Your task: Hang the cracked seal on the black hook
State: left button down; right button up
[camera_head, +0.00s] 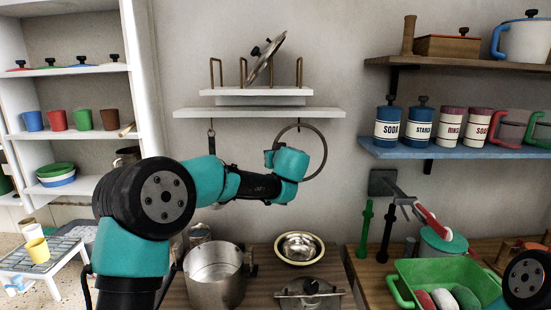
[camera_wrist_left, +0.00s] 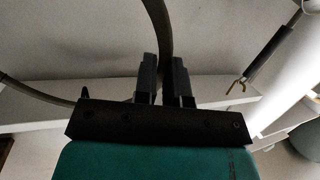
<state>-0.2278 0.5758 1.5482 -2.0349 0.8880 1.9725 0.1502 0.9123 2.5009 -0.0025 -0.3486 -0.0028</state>
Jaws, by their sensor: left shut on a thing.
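The seal is a thin grey ring (camera_head: 326,152), in front of the wall just under the white shelf; no crack can be made out. My left gripper (camera_wrist_left: 167,65) is shut on the ring's band, which passes between its two fingers in the left wrist view (camera_wrist_left: 159,20). In the head view my own wrist hides the fingertips and the ring's lower left. A dark hook-like piece (camera_head: 211,140) hangs under the shelf to the left of the ring. A small dark piece shows near the ring's top; I cannot tell whether it touches the ring. My right gripper is out of view.
The white shelf (camera_head: 200,112) runs just above the ring, with brass racks and a tilted lid on it. Below stand a steel pot (camera_head: 215,272), a bowl (camera_head: 300,247) and a grey lid (camera_head: 310,293). A blue shelf (camera_head: 440,152) with canisters is at right.

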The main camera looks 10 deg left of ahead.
pick_arm(q)
jog(key=shift+w+a+f, duration=0.1)
jog(key=shift+w+f, duration=0.3)
jog(key=shift+f, duration=0.2)
dwell(0.4)
jog(key=c, duration=0.5)
grip_release()
jog(key=shift+s, duration=0.1)
dwell(0.8)
jog(key=v, duration=0.6)
jog(key=shift+s+d, duration=0.2)
jog(key=shift+s, duration=0.15)
dwell(0.7)
jog(key=shift+r, duration=0.1)
